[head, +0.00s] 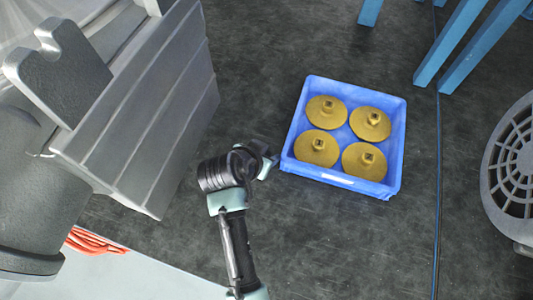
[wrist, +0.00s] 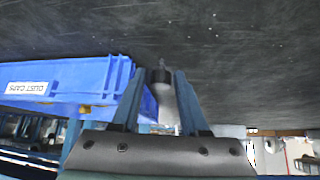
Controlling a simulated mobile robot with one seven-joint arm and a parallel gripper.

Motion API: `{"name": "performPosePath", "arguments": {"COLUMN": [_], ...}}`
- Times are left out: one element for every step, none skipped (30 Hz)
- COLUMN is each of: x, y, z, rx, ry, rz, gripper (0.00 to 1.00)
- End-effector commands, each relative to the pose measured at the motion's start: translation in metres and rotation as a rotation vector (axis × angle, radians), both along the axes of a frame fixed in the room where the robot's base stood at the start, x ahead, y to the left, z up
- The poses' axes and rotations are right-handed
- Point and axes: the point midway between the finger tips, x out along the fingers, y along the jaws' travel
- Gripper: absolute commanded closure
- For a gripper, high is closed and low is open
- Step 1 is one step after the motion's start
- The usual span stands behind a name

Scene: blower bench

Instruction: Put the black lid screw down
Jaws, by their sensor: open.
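My gripper (head: 266,160) is beside the left side of the blue crate, low over the dark surface in the head view. In the wrist view my gripper (wrist: 161,80) has its two fingers apart. A small dark-tipped piece with a paler grey body, which looks like the black lid screw (wrist: 160,82), shows between the fingers. It appears to be at the dark surface, but I cannot tell whether it touches the surface or a finger. In the head view I cannot make out the screw; my gripper covers that spot.
The blue crate (head: 334,180) holds several round yellow-brown caps and shows a "DUST CAPS" label in the wrist view (wrist: 62,80). A grey slatted housing (head: 160,120) stands at left. A round grey grille (head: 515,160) is at right. Dark surface (head: 330,245) in front is clear.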

Motion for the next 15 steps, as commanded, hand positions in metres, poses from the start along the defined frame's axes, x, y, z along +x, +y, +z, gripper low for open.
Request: {"name": "performPosePath", "arguments": {"x": [0.0005,0.0005,0.0004,0.0004,0.0003,0.0003,0.0002,0.0002,0.0002,0.0002,0.0002,0.0001,0.0002,0.0000,0.0000], "y": [-0.0001,0.0001,0.0001,0.0001,0.0002,0.0002,0.0002,0.0002,0.0003,0.0003,0.0003,0.0003,0.0003,0.0003,0.0003], "z": [-0.0003,-0.0002,0.0000,0.0000,0.0000,0.0000,0.0001,0.0001,0.0001,0.0001,0.0001,0.0001,0.0001,0.0002,0.0002], "rx": [0.000,0.000,0.000,0.000,0.000,0.000,0.000,0.000,0.000,0.001,0.001,0.001,0.001,0.000,0.001], "ry": [-0.001,-0.001,-0.001,-0.001,-0.001,-0.001,-0.001,-0.001,-0.001,0.000,0.000,0.000,0.000,0.000,0.000], "rz": [0.001,0.001,0.001,0.001,0.001,0.001,0.001,0.001,0.001,0.001,0.001,0.001,0.001,0.001,0.001], "gripper": [0.56,0.56,0.56,0.56,0.56,0.60,0.65,0.70,0.78,0.83,0.88,0.96,1.00,1.00,1.00]}}
